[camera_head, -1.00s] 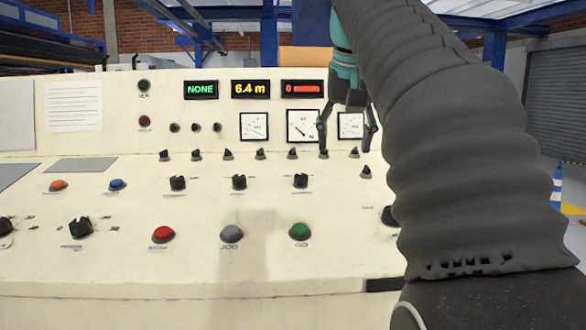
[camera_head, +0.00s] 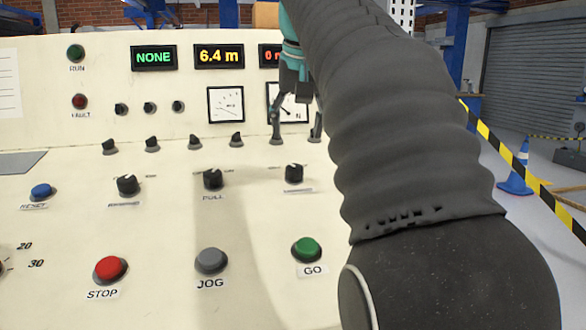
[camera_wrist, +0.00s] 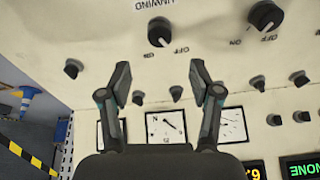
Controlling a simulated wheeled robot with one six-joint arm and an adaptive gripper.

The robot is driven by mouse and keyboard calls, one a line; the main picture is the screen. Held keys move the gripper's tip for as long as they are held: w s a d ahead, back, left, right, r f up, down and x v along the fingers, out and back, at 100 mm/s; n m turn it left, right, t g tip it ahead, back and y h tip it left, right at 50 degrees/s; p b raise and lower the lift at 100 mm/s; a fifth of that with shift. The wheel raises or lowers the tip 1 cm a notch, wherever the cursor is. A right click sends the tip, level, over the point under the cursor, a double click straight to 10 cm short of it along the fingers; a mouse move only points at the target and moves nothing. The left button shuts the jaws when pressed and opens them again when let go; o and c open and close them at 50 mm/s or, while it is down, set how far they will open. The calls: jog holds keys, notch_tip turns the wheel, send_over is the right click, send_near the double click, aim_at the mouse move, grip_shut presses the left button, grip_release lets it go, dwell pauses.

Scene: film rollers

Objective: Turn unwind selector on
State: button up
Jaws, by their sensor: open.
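The unwind selector (camera_wrist: 160,32) is a black rotary knob on the cream panel, with ON and OFF marks and an UNWIND label in the upside-down wrist view. Its white pointer mark seems to lean toward the OFF side. In the head view it appears to be the rightmost larger knob (camera_head: 294,173), its label too small to read. My gripper (camera_wrist: 160,80) is open and empty, fingers spread, apart from the selector, which lies beyond the gap between the fingertips. In the head view my gripper (camera_head: 296,139) hangs just above the selector, partly hidden by my arm.
The PULL knob (camera_head: 213,178) is left of the selector. A row of small black knobs (camera_head: 236,140) and gauges (camera_head: 226,104) lie behind. The green GO button (camera_head: 306,249) and grey JOG button (camera_head: 211,261) are in front. Striped tape (camera_head: 500,150) and a blue cone (camera_head: 517,172) stand right.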

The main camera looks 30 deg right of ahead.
aim_at(295, 166)
jog(key=b+x, duration=0.2)
jog(key=x, duration=0.7)
jog(key=shift+s+f, duration=0.1)
jog(key=shift+f, duration=0.05)
jog(key=c, duration=1.1)
jog(key=shift+c, duration=0.2)
